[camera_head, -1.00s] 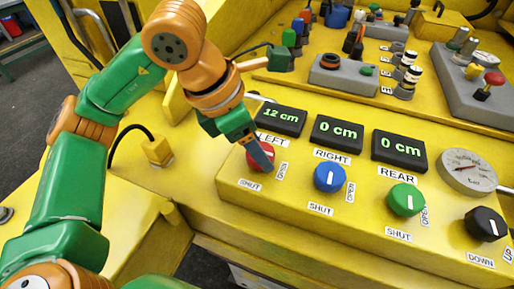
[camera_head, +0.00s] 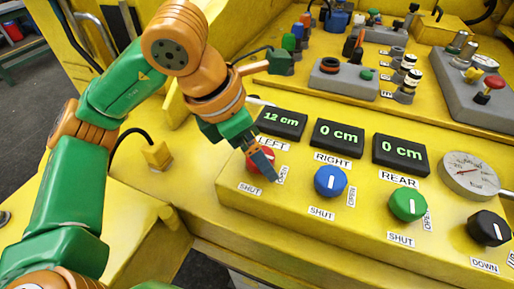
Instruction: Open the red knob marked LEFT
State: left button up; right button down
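The red knob (camera_head: 252,164) sits on the yellow panel (camera_head: 240,200) under the label LEFT (camera_head: 272,143). Its labels SHUT (camera_head: 250,189) and OPEN (camera_head: 282,174) are beside it. The display above it (camera_head: 281,122) reads 12 cm. My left gripper (camera_head: 262,160) is at the red knob, with its dark fingers over the knob and hiding much of it. Whether the fingers are closed on the knob cannot be told. My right gripper is not in view.
A blue knob (camera_head: 330,181), a green knob (camera_head: 408,204) and a black knob (camera_head: 487,228) stand to the right. The RIGHT display (camera_head: 337,138) and REAR display (camera_head: 401,154) read 0 cm. A round gauge (camera_head: 469,174) is at the far right.

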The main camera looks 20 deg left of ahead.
pick_arm(q)
jog(key=v, duration=0.7)
